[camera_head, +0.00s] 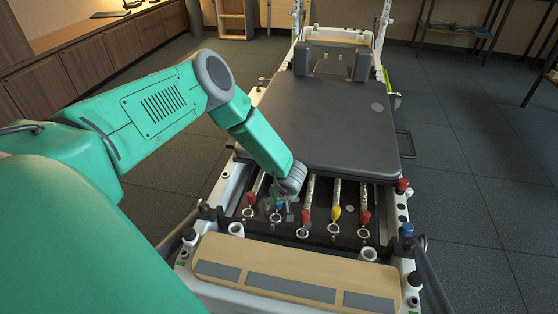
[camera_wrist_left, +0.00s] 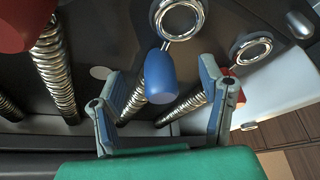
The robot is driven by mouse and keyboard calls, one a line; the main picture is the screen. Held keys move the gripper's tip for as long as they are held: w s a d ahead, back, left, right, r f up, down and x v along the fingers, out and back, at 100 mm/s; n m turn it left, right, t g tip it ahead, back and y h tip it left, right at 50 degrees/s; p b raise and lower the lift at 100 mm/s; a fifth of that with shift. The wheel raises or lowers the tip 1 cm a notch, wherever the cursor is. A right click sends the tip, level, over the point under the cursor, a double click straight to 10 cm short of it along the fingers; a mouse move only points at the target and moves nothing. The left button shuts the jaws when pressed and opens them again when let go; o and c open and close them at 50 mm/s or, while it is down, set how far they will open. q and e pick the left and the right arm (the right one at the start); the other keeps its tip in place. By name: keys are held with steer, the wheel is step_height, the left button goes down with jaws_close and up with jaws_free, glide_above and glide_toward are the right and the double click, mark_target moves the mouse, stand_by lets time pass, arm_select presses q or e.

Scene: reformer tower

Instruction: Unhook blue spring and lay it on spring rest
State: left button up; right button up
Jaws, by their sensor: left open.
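The blue spring shows in the left wrist view as a blue sleeve (camera_wrist_left: 160,78) with a metal ring at its upper end and a coil running down behind it. In the head view only a bit of its blue (camera_head: 278,206) shows beside my gripper. My left gripper (camera_wrist_left: 163,92) is open, with one finger on each side of the blue sleeve. I see no clear grip on it. In the head view my left gripper (camera_head: 286,208) is low over the spring row and partly hides it. I cannot pick out the spring rest with certainty. My right gripper is not in view.
Neighbouring springs have red sleeves (camera_head: 306,216) and a yellow sleeve (camera_head: 337,214), with rings towards the front. The black padded carriage (camera_head: 335,120) lies behind them. A wooden footboard (camera_head: 298,270) is in front. White frame rails with posts flank the springs.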

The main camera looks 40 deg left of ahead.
arm_select(q)
steer(key=shift+r, duration=0.1)
steer(key=shift+r+p, duration=2.5)
steer(key=shift+r, duration=0.45)
